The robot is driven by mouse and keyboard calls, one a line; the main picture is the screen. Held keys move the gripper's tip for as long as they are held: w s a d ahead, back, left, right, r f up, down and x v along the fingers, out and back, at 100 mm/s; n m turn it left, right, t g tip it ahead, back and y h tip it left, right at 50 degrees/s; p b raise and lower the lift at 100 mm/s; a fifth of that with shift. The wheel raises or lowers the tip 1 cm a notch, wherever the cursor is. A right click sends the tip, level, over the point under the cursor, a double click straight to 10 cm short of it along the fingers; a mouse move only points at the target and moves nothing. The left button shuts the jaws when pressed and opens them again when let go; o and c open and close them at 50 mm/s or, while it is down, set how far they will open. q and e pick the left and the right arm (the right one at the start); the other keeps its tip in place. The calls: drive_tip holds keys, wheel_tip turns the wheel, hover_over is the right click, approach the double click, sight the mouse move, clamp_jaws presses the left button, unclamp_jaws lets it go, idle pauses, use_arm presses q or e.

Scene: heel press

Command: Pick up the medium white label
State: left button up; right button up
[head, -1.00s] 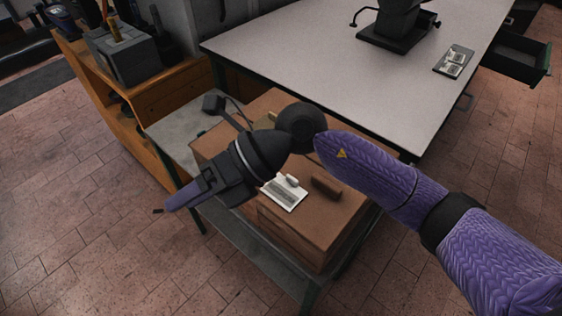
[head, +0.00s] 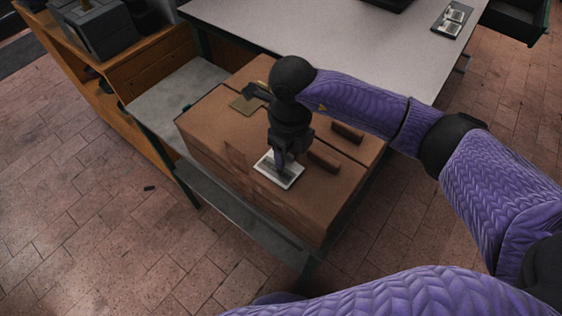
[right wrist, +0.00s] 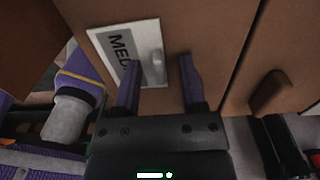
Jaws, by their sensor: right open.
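The medium white label (head: 268,173) lies flat on top of a brown box, partly covered by my gripper in the head view. In the right wrist view the label (right wrist: 112,42) shows dark letters starting "MED", the rest hidden behind a finger, and a small pale raised grip (right wrist: 157,65). My right gripper (head: 281,162) points down over the label, open. In the right wrist view its fingertips (right wrist: 157,72) are apart, the left one over the label and the right one just past its edge, with the raised grip between them. I cannot tell whether they touch it. My left gripper is not in view.
The brown box (head: 220,145) has dark brown raised bars (head: 324,161), one close right of the label. It stands on a grey cart (head: 165,105) beside a large pale table (head: 350,60). A wooden shelf unit (head: 150,55) is at upper left.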

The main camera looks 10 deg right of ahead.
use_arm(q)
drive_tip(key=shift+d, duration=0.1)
use_arm(e)
drive_tip(key=shift+c, duration=0.3)
clamp_jaws()
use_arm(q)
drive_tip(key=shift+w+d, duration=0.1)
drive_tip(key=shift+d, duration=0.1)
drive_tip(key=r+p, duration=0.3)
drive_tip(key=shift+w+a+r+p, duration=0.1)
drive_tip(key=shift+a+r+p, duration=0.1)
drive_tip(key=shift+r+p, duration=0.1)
use_arm(e)
wheel_tip(320, 180, up, 13)
